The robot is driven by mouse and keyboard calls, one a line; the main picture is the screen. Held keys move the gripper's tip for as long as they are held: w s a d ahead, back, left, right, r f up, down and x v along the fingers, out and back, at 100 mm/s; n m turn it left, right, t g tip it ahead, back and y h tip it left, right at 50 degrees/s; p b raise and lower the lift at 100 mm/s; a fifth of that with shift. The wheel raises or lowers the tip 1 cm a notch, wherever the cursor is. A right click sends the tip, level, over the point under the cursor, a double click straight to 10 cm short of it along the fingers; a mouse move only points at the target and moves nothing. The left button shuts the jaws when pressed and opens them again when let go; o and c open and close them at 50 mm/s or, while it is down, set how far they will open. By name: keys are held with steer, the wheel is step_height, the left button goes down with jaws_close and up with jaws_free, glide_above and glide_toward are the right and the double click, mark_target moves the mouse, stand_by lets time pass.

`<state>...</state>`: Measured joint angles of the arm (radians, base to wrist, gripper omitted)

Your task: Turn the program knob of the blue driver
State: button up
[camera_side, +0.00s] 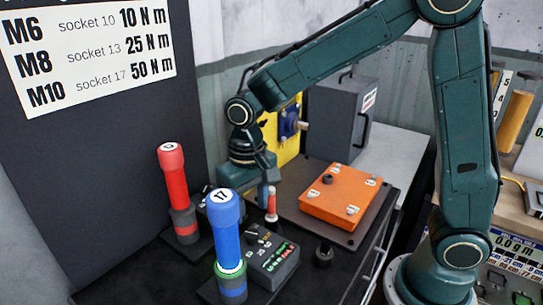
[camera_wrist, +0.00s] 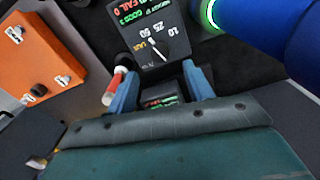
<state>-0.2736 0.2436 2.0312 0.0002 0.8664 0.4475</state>
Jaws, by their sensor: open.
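The blue driver (camera_side: 225,235), marked 17, stands upright in the side view with a lit green ring low on it. Its blue body (camera_wrist: 265,35) and green ring fill the upper right of the wrist view. A dark control box (camera_side: 272,257) with a lit display stands right of it. The box face (camera_wrist: 155,35) shows printed program numbers and a short white pointer mark; which number it points at I cannot tell. My gripper (camera_side: 266,190) is open, pointing down behind the box. In the wrist view its blue fingers (camera_wrist: 162,88) are apart, with a small lit display (camera_wrist: 160,102) visible between them.
A red-and-white cylinder (camera_side: 271,206) is close to my fingers, also in the wrist view (camera_wrist: 112,88). An orange case (camera_side: 343,195) lies to the right. A red driver (camera_side: 173,180) stands at left. A round black peg (camera_side: 324,253) sits near the front edge.

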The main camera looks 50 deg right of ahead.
mark_target(251, 233)
steer(key=shift+f, duration=3.3)
steer(key=shift+c, duration=0.4)
steer(key=c, duration=0.9)
steer(key=shift+n, duration=0.4)
steer(key=n, duration=0.3)
steer(key=shift+n, duration=2)
